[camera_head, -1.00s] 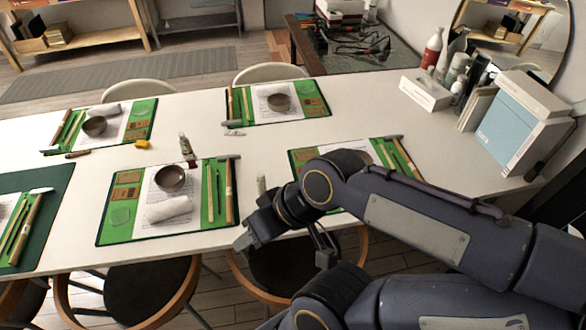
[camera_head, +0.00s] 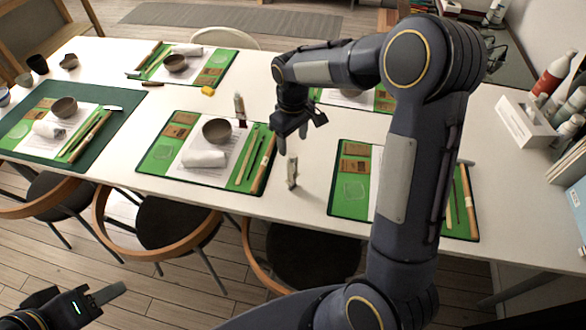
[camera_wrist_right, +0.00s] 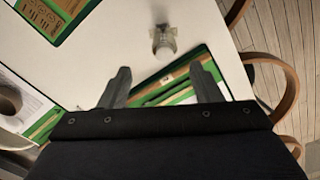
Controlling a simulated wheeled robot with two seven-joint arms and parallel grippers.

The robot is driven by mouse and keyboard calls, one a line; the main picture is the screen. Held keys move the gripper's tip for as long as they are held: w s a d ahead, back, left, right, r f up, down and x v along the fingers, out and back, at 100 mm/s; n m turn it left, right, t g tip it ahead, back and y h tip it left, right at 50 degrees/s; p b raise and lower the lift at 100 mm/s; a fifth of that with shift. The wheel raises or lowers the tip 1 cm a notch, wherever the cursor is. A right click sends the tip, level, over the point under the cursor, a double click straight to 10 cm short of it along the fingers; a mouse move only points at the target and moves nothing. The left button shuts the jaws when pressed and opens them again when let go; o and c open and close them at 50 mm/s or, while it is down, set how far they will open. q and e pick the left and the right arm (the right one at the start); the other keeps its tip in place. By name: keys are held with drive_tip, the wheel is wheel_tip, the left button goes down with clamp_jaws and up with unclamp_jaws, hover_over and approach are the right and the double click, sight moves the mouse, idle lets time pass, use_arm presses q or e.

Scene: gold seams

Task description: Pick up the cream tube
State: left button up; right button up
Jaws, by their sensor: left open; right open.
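A small pale tube (camera_head: 292,172) stands upright on the white table, between two green place mats near the front edge. I take it to be the cream tube. A pale, upright object, apparently the same tube, shows in the right wrist view (camera_wrist_right: 163,41), beyond and between the fingertips. My right gripper (camera_head: 301,134) is open and empty, above the table and a little behind the tube in the head view; it also shows in the right wrist view (camera_wrist_right: 163,82). My left gripper (camera_head: 80,297) is open and empty at the lower left, away from the table.
A second tube (camera_head: 239,110) with a dark red lower end stands farther back. Place mats with bowls, towels and tools lie around, including a near mat (camera_head: 160,157) and a right mat (camera_head: 349,196).

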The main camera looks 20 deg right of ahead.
sight(292, 155)
drive_tip(key=f, duration=0.5)
drive_tip(key=f+p, duration=0.1)
drive_tip(key=f, duration=0.1)
drive_tip(key=shift+s+a+f, duration=0.15)
drive_tip(key=shift+s+a, duration=0.05)
drive_tip(key=shift+s, duration=0.1)
drive_tip(key=c, duration=1.1)
